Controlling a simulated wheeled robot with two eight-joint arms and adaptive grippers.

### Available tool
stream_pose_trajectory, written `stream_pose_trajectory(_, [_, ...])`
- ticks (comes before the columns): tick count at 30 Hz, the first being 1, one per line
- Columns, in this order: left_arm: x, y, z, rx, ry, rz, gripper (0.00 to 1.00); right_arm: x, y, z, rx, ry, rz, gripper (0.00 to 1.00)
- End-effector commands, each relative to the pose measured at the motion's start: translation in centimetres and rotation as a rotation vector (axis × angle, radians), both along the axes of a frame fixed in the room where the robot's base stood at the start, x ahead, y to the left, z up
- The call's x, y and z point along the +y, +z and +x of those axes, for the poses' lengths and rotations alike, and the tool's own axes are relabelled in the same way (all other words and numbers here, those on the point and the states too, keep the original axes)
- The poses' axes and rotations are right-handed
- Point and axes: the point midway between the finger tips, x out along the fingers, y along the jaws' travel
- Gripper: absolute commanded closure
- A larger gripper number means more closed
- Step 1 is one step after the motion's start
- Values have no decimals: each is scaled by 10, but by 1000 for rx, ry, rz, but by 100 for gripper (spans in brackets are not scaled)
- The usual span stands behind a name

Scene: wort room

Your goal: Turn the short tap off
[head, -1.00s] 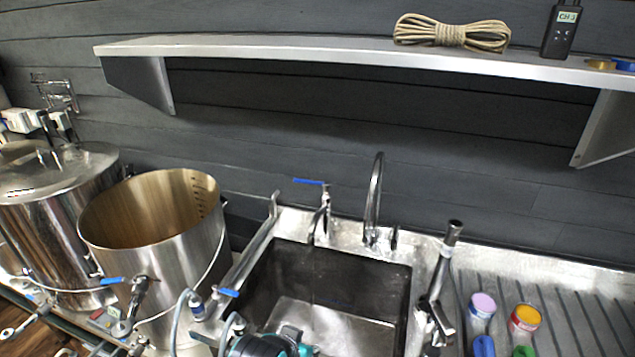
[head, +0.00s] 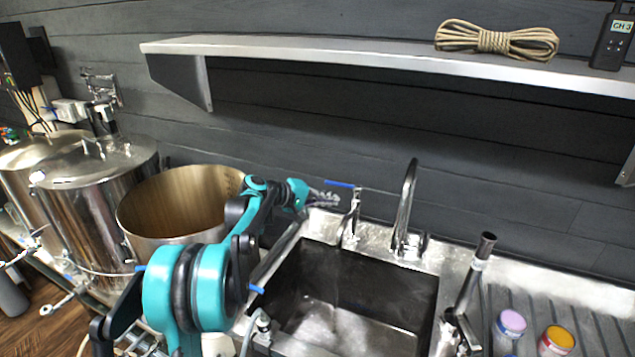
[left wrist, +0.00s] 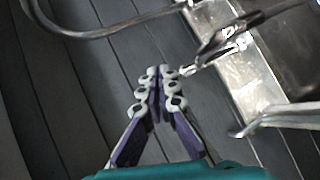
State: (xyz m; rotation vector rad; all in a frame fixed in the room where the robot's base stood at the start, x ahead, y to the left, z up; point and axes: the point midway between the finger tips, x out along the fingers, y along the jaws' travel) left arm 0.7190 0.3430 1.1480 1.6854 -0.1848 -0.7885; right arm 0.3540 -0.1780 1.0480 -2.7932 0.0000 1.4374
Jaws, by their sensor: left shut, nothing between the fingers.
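The short tap (head: 354,214) stands at the back left rim of the sink. Its blue lever handle (head: 340,184) points left, roughly level. My left gripper (head: 331,200) is shut and empty, just left of the tap and slightly below the lever's free end. I cannot tell whether it touches the lever. In the left wrist view the fingers (left wrist: 163,72) are together, with metal tap parts (left wrist: 222,42) close to the right; the blue lever is not clear there. I cannot make out water below the spout now. My right gripper is not in view.
A tall curved faucet (head: 406,205) stands right of the short tap. The sink (head: 432,290) lies in front. An open steel pot (head: 135,222) is at left, under my arm. A shelf (head: 330,48) with rope (head: 495,40) runs above. Lidded jars (head: 511,322) stand right.

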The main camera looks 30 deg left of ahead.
Motion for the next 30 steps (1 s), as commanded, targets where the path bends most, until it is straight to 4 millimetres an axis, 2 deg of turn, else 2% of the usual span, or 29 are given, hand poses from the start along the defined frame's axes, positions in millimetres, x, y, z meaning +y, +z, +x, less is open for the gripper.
stream_pose_trajectory(1, [30,-6,15,-24,27,-60,100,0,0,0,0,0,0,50])
stream_pose_trajectory(3, [64,-12,29,-63,54,-144,100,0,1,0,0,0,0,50])
stream_pose_trajectory(6, [107,-21,40,-115,85,-244,100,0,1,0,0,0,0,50])
stream_pose_trajectory(9, [137,-28,44,-158,103,-313,100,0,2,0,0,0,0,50])
stream_pose_trajectory(12, [153,-32,44,-182,113,-352,100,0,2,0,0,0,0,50])
stream_pose_trajectory(15, [158,-34,46,-191,115,-366,100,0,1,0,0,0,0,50])
stream_pose_trajectory(19, [152,-36,57,-193,115,-369,100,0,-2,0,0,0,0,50])
stream_pose_trajectory(30, [118,-40,113,-191,115,-367,100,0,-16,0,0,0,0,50])
